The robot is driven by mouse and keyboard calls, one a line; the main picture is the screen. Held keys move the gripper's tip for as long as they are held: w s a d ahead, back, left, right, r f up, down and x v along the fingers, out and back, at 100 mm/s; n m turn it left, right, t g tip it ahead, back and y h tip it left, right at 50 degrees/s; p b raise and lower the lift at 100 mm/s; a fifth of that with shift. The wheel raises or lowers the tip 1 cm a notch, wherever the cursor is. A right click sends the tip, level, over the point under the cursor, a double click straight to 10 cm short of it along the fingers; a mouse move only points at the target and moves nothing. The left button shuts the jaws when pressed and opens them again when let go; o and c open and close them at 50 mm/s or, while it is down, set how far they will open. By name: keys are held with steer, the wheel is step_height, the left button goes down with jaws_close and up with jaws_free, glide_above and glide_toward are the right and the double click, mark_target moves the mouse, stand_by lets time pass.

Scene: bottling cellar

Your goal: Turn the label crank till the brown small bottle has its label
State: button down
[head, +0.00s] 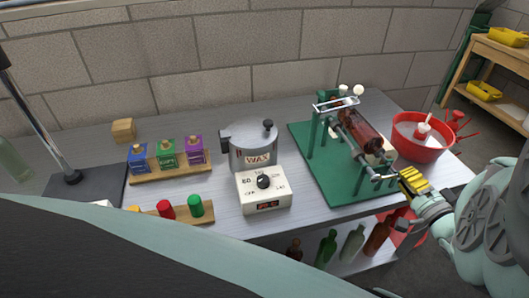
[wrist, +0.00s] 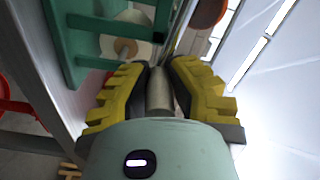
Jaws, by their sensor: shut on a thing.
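The green label machine (head: 318,178) stands at the right of the bench. A brown small bottle (head: 362,135) lies on its side across the machine's rollers; I cannot make out a label on it. The label crank (head: 378,177) is at the machine's front right side. My gripper (head: 404,182), with yellow ribbed fingers, is at the crank's end. In the wrist view my gripper (wrist: 159,75) is shut on the grey crank handle (wrist: 159,92), one finger on each side. The handle's far end is partly hidden by the fingers.
A red bowl (head: 437,149) stands close behind the crank, at the right. The wax pot (head: 252,150) and its control box (head: 264,190) are left of the machine. Small boxes on a wooden stand (head: 172,176) sit farther left. Several bottles stand below the bench front.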

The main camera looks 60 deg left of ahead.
steer(key=shift+s+a+f+b, duration=0.1)
steer(key=shift+s+f+b, duration=0.1)
steer(key=shift+f+b, duration=0.45)
steer(key=shift+s+a+f+b, duration=0.1)
steer(key=shift+s+f+b, duration=0.2)
steer(key=shift+f, duration=0.5)
steer(key=shift+s+f+b, duration=0.15)
steer(key=shift+f+b, duration=0.35)
steer(key=shift+f, duration=0.25)
steer(key=shift+s, duration=0.1)
steer(key=c, duration=1.4)
jaws_free()
steer(key=o, duration=0.5)
steer(key=shift+a+r, duration=0.1)
steer(key=shift+a, duration=0.25)
steer(key=shift+o, duration=0.2)
steer(key=shift+d, duration=0.1)
steer(key=v, duration=1.2)
